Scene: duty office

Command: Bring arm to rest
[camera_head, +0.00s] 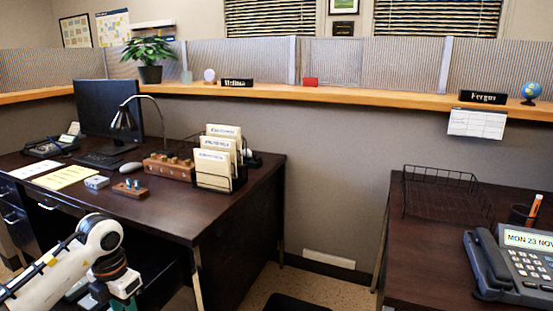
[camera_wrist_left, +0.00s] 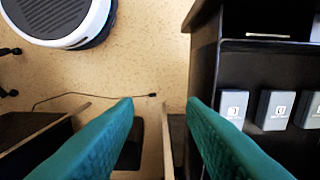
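My left arm comes in from the lower left of the head view, bent at the elbow in front of the dark desk (camera_head: 170,215). Its gripper (camera_head: 124,300) points down beside the desk's front edge, partly cut off by the bottom of the picture. In the left wrist view the two teal fingers of my left gripper (camera_wrist_left: 160,106) are spread apart with nothing between them. My right arm and gripper are not in view.
Several grey boxes (camera_wrist_left: 276,110) sit on a dark surface right of the fingers. Speckled floor (camera_wrist_left: 150,50) with a thin cable (camera_wrist_left: 85,96) shows below. A second desk (camera_head: 425,265) with a phone (camera_head: 510,265) and wire tray (camera_head: 440,195) stands right.

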